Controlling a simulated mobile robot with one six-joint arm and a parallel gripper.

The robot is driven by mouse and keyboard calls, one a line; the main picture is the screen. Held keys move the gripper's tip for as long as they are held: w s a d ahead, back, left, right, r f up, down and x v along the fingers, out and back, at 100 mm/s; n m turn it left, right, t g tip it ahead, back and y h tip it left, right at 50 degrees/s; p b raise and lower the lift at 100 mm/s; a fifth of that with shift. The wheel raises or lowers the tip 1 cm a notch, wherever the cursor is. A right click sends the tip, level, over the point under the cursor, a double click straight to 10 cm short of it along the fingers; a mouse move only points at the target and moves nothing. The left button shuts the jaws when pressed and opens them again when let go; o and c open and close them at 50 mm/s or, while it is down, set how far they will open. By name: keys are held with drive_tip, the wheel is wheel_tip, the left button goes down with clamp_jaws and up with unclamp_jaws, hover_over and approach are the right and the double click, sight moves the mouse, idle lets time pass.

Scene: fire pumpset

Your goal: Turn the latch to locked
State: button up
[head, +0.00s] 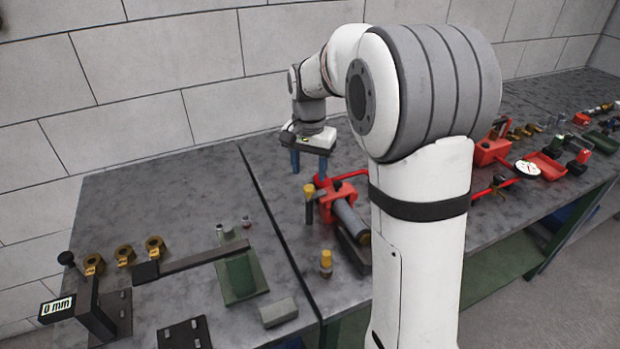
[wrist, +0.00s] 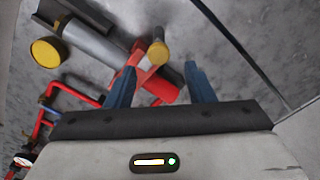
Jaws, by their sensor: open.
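My gripper (head: 309,168) is open and empty, its blue fingers pointing down above the back of a red pump body (head: 340,200). In the wrist view the open fingers (wrist: 159,72) lie on either side of a yellow-capped post or handle (wrist: 157,52) and part of the red body (wrist: 158,88). I cannot tell whether the fingers touch either. The yellow-topped post also shows in the head view (head: 309,192), at the left of the red body. No part is clearly marked as the latch, and its setting cannot be read.
A grey cylinder (head: 350,220) with a yellow end extends from the red body. A yellow-capped peg (head: 326,262) stands in front. Red pipes (wrist: 62,92) run nearby. The wall is close behind.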

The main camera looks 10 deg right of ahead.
sight(309, 186)
drive_tip(key=shift+r, duration=1.7)
